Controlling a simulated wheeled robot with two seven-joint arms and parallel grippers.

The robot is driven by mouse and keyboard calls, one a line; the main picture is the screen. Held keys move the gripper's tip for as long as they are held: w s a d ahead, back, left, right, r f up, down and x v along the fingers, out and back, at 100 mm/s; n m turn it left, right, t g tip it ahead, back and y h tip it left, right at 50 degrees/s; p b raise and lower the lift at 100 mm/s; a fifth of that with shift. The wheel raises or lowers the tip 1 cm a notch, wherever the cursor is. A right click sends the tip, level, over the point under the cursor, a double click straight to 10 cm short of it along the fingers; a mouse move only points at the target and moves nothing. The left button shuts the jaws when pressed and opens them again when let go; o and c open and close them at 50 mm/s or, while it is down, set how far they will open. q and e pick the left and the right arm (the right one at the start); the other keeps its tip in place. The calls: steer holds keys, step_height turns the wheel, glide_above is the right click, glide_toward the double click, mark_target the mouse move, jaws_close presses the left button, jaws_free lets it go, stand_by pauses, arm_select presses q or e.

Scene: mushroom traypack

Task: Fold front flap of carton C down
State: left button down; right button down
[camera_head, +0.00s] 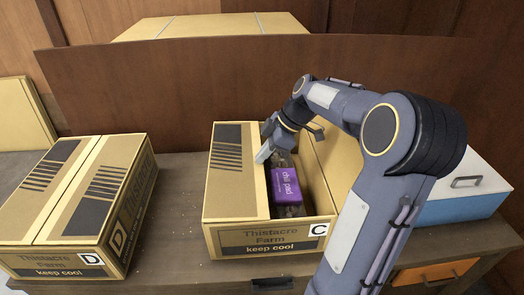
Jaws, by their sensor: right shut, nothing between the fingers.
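Carton C (235,185) stands on the table in the middle of the view, its printed front face (270,238) toward me. A top panel with dark stripes covers its left part; the right part is open. Inside lies a purple chill pad (286,184) on a darker load. I see no front flap standing up at the front edge; its exact position I cannot tell. My right gripper (263,154) is shut and empty over the rear half of the opening, near the edge of the covered part. My arm hides the carton's right rear. My left gripper is out of view.
Closed carton D (70,200) stands to the left, with bare table (178,215) between. A blue box with a white lid (462,186) is at the right, with an orange panel (435,272) below. A brown board (170,90) rises behind the table.

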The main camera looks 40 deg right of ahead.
steer(key=r, duration=0.1)
steer(key=r+p, duration=0.1)
steer(key=r, duration=0.1)
steer(key=shift+a+r, duration=0.25)
steer(key=shift+a, duration=0.1)
steer(key=s+a+r+p, duration=0.1)
steer(key=s+a+r, duration=0.8)
steer(key=s, duration=0.1)
steer(key=shift+r+p, duration=0.2)
steer(key=shift+p, duration=0.15)
steer(key=s+a+f+m+t+h, duration=0.1)
steer(key=s+a+f+m, duration=0.8)
steer(key=f+m, duration=0.35)
step_height(320, 180, up, 16)
steer(key=a+p, duration=0.1)
steer(key=p, duration=1.6)
steer(key=shift+w+r, duration=0.15)
steer(key=shift+w, duration=0.15)
steer(key=shift+n, duration=0.25)
